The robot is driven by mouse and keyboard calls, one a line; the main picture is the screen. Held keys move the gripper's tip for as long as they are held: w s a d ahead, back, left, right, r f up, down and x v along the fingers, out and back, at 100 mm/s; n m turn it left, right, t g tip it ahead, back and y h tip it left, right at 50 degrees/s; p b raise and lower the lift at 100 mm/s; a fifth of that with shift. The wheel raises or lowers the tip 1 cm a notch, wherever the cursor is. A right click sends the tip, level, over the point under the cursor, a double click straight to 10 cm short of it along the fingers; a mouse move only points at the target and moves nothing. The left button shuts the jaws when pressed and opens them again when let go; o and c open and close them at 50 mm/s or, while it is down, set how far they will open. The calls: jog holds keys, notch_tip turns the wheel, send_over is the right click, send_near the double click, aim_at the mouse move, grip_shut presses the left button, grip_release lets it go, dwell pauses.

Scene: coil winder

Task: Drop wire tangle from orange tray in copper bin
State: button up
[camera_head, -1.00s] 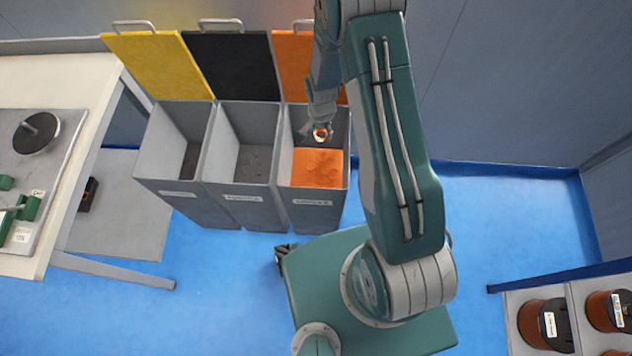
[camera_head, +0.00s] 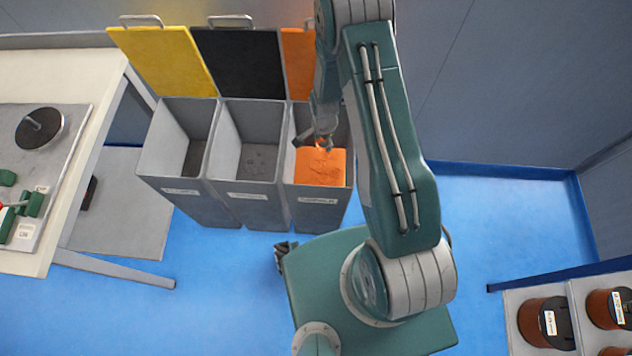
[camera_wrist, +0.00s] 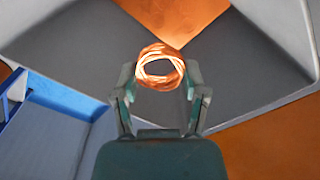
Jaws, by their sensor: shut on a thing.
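A copper-coloured ring of wire, the wire tangle (camera_wrist: 160,68), is held between the fingertips of my gripper (camera_wrist: 160,85) in the wrist view. In the head view my gripper (camera_head: 323,143) is over the opening of the rightmost grey bin, the copper bin (camera_head: 318,210), whose orange lid stands open behind it. Orange-brown material (camera_head: 320,167) shows inside this bin. The tangle itself is hard to make out in the head view. The orange tray cannot be made out in either view.
Two more grey bins stand to the left, with a black lid (camera_head: 236,62) and a yellow lid (camera_head: 165,62) open. A worktable (camera_head: 75,80) is at the left. Wire spools (camera_head: 545,322) sit at the lower right.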

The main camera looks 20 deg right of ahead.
jog(key=shift+d, duration=0.2)
jog(key=o, duration=1)
jog(key=shift+d, duration=0.4)
jog(key=shift+a, duration=0.45)
notch_tip(320, 180, up, 12)
